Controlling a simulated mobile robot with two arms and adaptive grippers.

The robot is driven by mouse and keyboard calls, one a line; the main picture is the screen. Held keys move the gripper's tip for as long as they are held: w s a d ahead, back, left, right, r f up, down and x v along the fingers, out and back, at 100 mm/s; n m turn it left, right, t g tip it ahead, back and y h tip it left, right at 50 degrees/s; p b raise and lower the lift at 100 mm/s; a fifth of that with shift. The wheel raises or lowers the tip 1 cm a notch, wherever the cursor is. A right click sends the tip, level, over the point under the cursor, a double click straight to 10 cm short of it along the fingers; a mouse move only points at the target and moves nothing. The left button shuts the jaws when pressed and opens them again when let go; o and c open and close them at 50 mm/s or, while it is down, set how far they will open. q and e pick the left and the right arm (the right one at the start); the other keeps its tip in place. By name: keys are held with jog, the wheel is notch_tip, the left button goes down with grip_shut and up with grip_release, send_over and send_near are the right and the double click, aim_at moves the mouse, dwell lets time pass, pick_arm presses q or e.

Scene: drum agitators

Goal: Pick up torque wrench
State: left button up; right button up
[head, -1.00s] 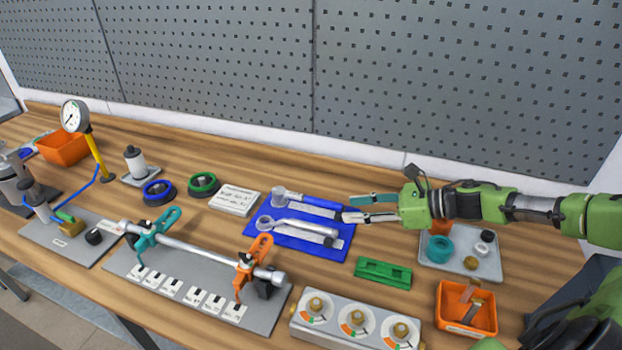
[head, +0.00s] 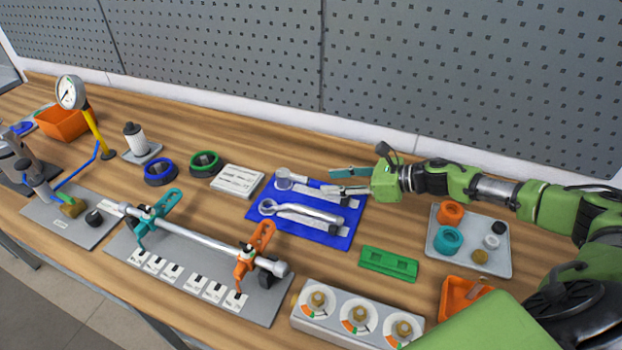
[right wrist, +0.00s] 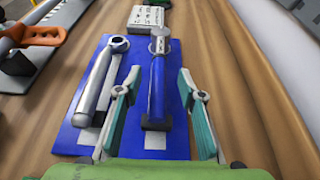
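Two wrench-like tools lie side by side on a blue mat (head: 333,238). One has a blue handle and a round silver head (head: 284,180). The other is silver with a ring-shaped head (head: 300,212). I cannot tell for sure which is the torque wrench. My right gripper (head: 332,181) is open over the handle end of the blue-handled tool. In the right wrist view its teal fingers (right wrist: 158,74) stand apart on either side of the blue handle (right wrist: 157,88), with gaps between. The silver tool (right wrist: 98,82) lies outside the left finger. My left gripper is not in view.
A white label block (head: 237,181) lies left of the mat. A green block (head: 388,264) and a dial box (head: 335,322) are in front. A grey tray (head: 443,273) of small parts is to the right. A rod fixture with clamps (head: 195,242) stands front left.

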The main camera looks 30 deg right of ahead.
aim_at(320, 182)
jog(key=shift+w+a+f, duration=0.1)
jog(key=shift+w+a, duration=0.2)
jog(key=shift+a, duration=0.1)
jog(key=x, duration=0.5)
jog(key=shift+d+f+p, duration=0.1)
jog(key=shift+f+p, duration=0.05)
jog(key=shift+p, duration=0.25)
grip_shut()
